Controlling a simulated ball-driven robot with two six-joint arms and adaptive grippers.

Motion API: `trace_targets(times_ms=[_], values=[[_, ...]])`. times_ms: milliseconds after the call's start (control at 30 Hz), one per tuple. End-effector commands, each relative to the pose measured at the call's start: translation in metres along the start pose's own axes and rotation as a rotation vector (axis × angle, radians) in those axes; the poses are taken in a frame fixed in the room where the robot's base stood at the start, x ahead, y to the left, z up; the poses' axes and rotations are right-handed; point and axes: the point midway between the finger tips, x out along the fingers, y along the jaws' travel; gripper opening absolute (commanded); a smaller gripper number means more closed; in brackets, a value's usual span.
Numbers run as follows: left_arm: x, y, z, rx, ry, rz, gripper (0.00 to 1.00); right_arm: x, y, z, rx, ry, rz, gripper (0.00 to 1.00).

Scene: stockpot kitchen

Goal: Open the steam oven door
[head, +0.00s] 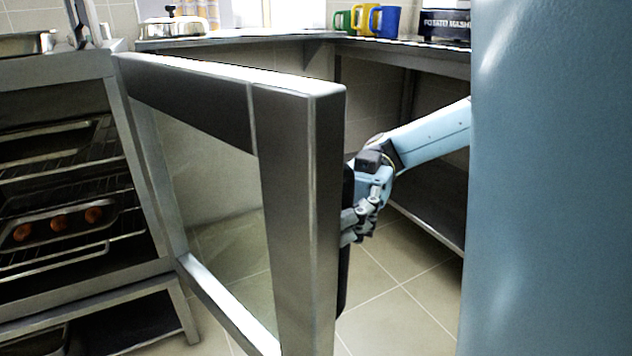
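The steam oven (60,290) stands at the left with its racks showing. Its door (297,200), a steel frame around a clear pane, stands wide open and swung out toward me. A dark handle (345,275) runs down the door's outer face at its free edge, partly hidden by the frame. My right gripper (352,228) is at this handle on the far side of the door edge. Its fingers are bent toward the handle, but the door hides their tips, so I cannot tell whether they grip it. My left gripper is not in view.
A tray with several round orange-brown items (60,222) lies on an oven rack. A steel counter (400,45) along the back holds green, yellow and blue mugs (368,20) and a black box (445,25). Tiled floor (400,310) shows clear right of the door.

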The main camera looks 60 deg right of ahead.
Motion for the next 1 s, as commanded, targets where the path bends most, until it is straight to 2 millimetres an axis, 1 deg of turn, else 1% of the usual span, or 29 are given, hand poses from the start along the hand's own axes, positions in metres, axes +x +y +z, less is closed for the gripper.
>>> trace_targets(times_ms=[33,300,600,633,667,900,1000], values=[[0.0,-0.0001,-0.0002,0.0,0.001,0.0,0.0,-0.0007,0.004,-0.0006,-0.006,-0.002,0.011,0.0],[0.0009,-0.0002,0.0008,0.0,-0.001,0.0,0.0,-0.0005,0.0038,-0.0006,-0.005,-0.002,0.011,0.0],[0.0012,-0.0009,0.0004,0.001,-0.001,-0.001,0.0,-0.0001,0.002,-0.0001,-0.003,-0.002,0.006,0.4],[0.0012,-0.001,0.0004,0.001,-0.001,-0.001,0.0,0.0,0.0018,0.0,-0.003,-0.002,0.006,0.44],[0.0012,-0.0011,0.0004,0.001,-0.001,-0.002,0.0,0.0,0.0016,0.0001,-0.002,-0.002,0.006,0.46],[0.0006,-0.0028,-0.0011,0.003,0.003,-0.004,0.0,-0.0002,0.0008,0.0004,-0.001,-0.002,0.004,0.46],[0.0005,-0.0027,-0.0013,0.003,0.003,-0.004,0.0,-0.0056,0.0013,0.0008,-0.001,-0.003,0.005,0.46]])
